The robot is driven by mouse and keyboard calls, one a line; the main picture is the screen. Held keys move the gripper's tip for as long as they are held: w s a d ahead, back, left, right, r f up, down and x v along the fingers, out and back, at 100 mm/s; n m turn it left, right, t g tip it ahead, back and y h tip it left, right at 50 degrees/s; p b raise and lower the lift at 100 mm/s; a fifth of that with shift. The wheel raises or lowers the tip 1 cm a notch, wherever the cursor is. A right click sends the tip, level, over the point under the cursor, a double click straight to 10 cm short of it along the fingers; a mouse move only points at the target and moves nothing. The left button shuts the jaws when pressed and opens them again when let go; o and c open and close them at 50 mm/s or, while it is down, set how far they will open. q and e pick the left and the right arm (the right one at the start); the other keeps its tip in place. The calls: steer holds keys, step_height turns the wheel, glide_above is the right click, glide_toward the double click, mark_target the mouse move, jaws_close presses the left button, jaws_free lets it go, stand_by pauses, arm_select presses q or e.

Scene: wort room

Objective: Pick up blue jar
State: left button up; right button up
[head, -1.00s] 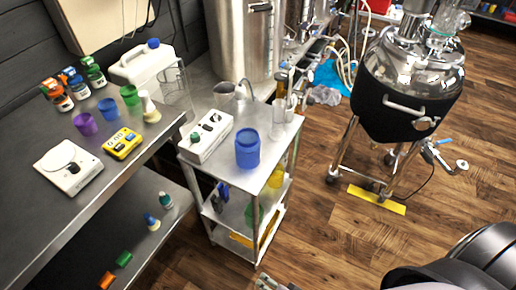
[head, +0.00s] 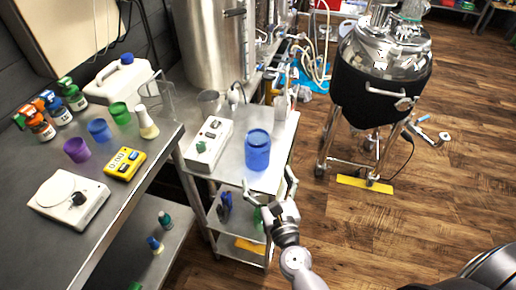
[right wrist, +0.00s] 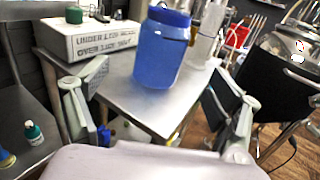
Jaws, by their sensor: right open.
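The blue jar (head: 257,150) stands upright on the top shelf of a steel cart (head: 230,168), near its front edge. It has a blue lid. My right gripper (head: 269,184) is open and empty, in front of the jar and a little to the near side of the cart's edge. In the right wrist view the jar (right wrist: 161,48) stands ahead between the two spread fingers (right wrist: 160,112), apart from both. My left gripper is not in view.
A white box-shaped device (head: 208,145) stands left of the jar on the cart. Clear glassware (head: 281,106) stands behind the jar. The bench at left holds a white scale (head: 69,198), a yellow meter (head: 125,163) and coloured cups. Wooden floor is open at right.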

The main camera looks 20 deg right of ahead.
mark_target(260, 159)
steer(key=w+p, duration=0.1)
steer(key=w, duration=0.4)
steer(key=shift+w+d, duration=0.1)
steer(key=shift+w, duration=0.3)
steer(key=w, duration=0.3)
steer(key=w+p, duration=0.1)
steer(key=shift+w+d+r, duration=0.1)
steer(key=shift+w+d, duration=0.25)
steer(key=shift+w, duration=0.45)
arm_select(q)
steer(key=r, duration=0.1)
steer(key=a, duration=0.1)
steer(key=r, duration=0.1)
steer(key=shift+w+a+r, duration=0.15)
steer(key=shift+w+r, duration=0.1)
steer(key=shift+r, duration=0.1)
arm_select(e)
steer(key=shift+c, duration=0.5)
steer(key=c, duration=1.2)
steer(key=shift+c, duration=0.6)
